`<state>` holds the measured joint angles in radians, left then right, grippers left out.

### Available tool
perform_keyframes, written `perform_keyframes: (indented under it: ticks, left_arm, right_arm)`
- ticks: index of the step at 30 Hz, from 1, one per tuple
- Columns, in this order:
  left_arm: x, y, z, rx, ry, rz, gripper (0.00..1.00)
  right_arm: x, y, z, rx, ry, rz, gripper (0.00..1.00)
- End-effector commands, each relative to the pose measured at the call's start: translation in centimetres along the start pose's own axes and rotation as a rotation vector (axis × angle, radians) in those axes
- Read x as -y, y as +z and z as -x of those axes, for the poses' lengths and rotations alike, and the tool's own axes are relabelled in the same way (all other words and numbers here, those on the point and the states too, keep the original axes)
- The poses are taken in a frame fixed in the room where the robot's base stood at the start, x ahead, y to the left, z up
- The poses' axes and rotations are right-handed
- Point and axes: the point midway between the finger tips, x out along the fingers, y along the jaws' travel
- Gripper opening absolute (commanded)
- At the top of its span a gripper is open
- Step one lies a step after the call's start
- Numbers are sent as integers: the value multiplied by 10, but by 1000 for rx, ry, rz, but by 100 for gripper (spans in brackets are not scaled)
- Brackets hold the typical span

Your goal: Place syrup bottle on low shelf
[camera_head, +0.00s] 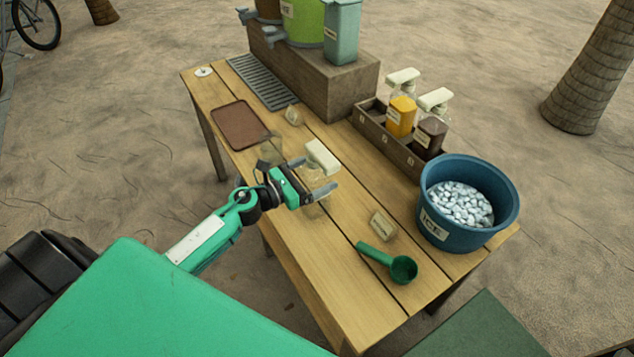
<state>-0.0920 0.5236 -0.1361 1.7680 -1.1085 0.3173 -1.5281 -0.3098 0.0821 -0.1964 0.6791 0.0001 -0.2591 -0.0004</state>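A clear syrup bottle (314,178) with a cream pump top (322,156) stands upright on the wooden table, near its middle. My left gripper (316,175) reaches in from the left, its two fingers spread on either side of the bottle. I cannot tell whether they touch it. A low wooden rack (398,153) with numbered compartments stands at the table's right edge. It holds an orange pump bottle (401,116) and a dark brown pump bottle (430,136); its nearest-left compartment looks empty. My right gripper is not in view.
A blue ice tub (431,225) stands right of the table's front, near a green scoop (390,262) and a small label block (383,226). A brown tray (238,125), metal grate (263,82) and wooden riser with dispensers (318,80) fill the back.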

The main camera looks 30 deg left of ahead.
Motion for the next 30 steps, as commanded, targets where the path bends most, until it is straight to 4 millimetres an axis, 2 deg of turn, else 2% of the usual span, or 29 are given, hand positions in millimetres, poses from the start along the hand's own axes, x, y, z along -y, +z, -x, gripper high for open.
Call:
perform_keyframes:
  ticks: [1, 9, 12, 23, 30]
  left_arm:
    - [0, 0, 0, 0, 0, 0, 92]
    - [-1, 0, 0, 0, 0, -1, 39]
    - [-1, 0, 0, 0, 0, -1, 24]
    - [-1, 8, 0, 0, -2, -5, 24]
    - [-1, 37, 0, 0, -3, -7, 24]
  right_arm:
    - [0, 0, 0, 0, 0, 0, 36]
    - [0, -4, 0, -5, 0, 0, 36]
    - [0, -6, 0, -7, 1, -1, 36]
    - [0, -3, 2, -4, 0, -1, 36]
    - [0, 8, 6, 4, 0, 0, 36]
